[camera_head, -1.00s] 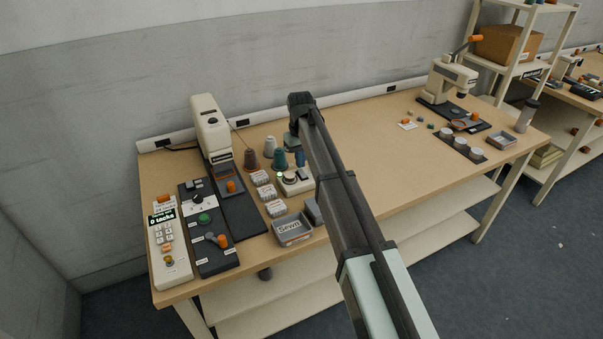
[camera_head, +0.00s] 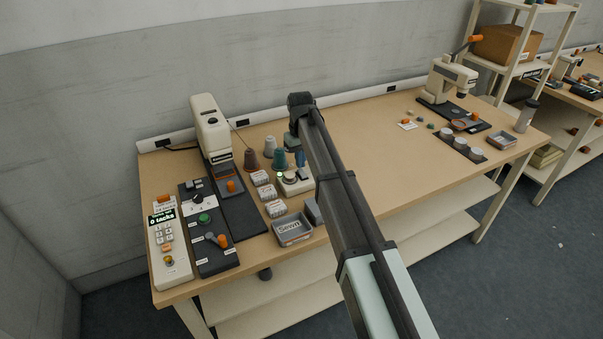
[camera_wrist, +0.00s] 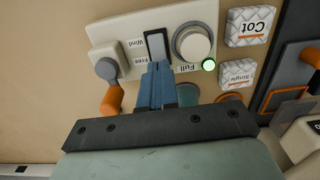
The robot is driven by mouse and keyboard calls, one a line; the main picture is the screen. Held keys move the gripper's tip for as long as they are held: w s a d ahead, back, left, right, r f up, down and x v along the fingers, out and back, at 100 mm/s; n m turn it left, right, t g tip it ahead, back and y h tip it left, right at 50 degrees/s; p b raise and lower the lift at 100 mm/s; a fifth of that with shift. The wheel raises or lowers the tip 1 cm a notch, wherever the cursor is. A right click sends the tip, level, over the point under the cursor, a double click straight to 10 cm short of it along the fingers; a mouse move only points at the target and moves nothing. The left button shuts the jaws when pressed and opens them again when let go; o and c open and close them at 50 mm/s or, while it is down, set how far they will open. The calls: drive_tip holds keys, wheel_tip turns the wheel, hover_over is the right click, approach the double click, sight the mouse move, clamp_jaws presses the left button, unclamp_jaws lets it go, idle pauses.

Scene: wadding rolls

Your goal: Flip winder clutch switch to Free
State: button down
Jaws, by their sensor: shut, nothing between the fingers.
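The winder is a cream box (camera_wrist: 105,28) with a grey-faced switch (camera_wrist: 156,44) in a dark frame. Beside the switch are a Wind label (camera_wrist: 135,43) and, nearer my gripper, a Free label (camera_wrist: 140,59). My gripper (camera_wrist: 160,66) is shut and empty, its blue fingers at the Free end of the switch. They overlap that end in the wrist view, so I cannot tell whether they touch it or which way it is tipped. In the head view the winder (camera_head: 297,187) is below my arm's end.
A knob (camera_wrist: 192,43), a lit green lamp (camera_wrist: 209,65) and an orange-tipped lever (camera_wrist: 111,98) flank the switch. White boxes labelled Cot (camera_wrist: 249,26) and Single (camera_wrist: 237,74) stand close by. Thread cones (camera_head: 251,160) stand behind the winder, and a grey tray (camera_head: 293,230) in front.

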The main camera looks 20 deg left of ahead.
drive_tip(key=shift+f, duration=0.95)
idle(0.7)
drive_tip(key=shift+r, duration=0.1)
drive_tip(key=shift+r, duration=3.4)
